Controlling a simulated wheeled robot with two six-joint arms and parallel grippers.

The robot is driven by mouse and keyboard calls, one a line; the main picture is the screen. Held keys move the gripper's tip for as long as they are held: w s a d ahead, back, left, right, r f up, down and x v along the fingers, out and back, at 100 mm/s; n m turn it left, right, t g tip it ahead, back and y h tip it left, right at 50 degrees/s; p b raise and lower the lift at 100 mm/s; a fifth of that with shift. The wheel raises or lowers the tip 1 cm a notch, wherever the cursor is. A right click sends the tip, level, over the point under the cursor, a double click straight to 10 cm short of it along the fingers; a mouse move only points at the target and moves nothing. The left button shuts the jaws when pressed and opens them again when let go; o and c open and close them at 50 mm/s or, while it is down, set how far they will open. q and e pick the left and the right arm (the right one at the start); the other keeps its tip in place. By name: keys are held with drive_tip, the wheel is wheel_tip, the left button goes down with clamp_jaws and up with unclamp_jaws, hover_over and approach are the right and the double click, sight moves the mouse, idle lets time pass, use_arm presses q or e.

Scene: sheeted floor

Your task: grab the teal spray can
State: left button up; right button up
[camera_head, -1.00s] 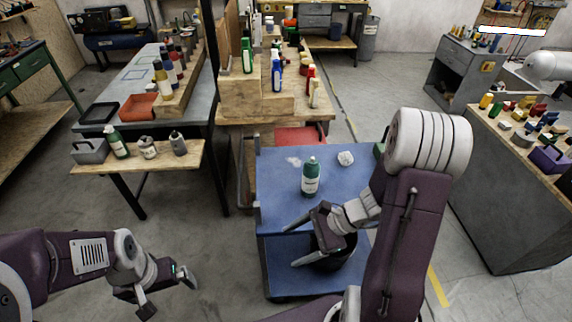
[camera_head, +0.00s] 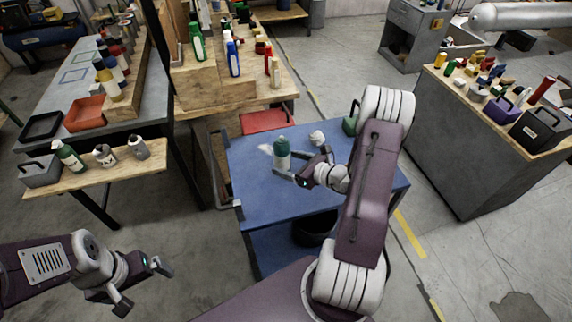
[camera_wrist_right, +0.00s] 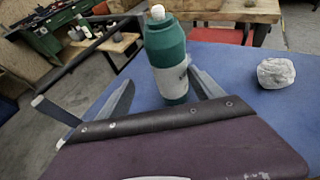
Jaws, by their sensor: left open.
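The teal spray can (camera_head: 282,152), with a pale label and a white top, stands upright on the blue cart top (camera_head: 265,205). In the right wrist view the can (camera_wrist_right: 167,52) stands just ahead of my right gripper, towards the right finger. My right gripper (camera_head: 300,163) is open, with its spread fingers low beside the can; whether one touches it I cannot tell. Its fingers also show in the right wrist view (camera_wrist_right: 158,92). My left gripper (camera_head: 146,287) is open and empty over the floor at the lower left, far from the can.
A crumpled whitish lump (camera_head: 317,138) sits behind the can, and a green object (camera_head: 350,122) at the cart's back right. A wooden bench (camera_head: 215,95) with bottles stands behind the cart. A low shelf (camera_head: 130,168) with bottles is at left.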

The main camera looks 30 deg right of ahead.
sight(282, 163)
drive_tip(key=x, duration=0.3)
drive_tip(key=shift+w+a+f, duration=0.15)
drive_tip(key=shift+a+f, duration=0.15)
drive_tip(key=shift+w+f, duration=0.2)
drive_tip(key=shift+w, duration=0.15)
drive_tip(key=shift+s+r, duration=0.1)
drive_tip(key=shift+c, duration=0.8)
drive_tip(key=c, duration=1.4)
drive_tip(key=shift+o, duration=0.2)
drive_tip(key=r, duration=0.2)
drive_tip(key=d+r, duration=0.1)
drive_tip(key=r, duration=0.1)
drive_tip(key=shift+w+r, duration=0.25)
drive_tip(key=shift+r, duration=0.1)
drive_tip(key=w+d+r, duration=0.2)
drive_tip(key=d+r, duration=0.4)
drive_tip(key=d, duration=0.4)
drive_tip(key=shift+w+d+r, duration=0.15)
drive_tip(key=shift+w, duration=0.15)
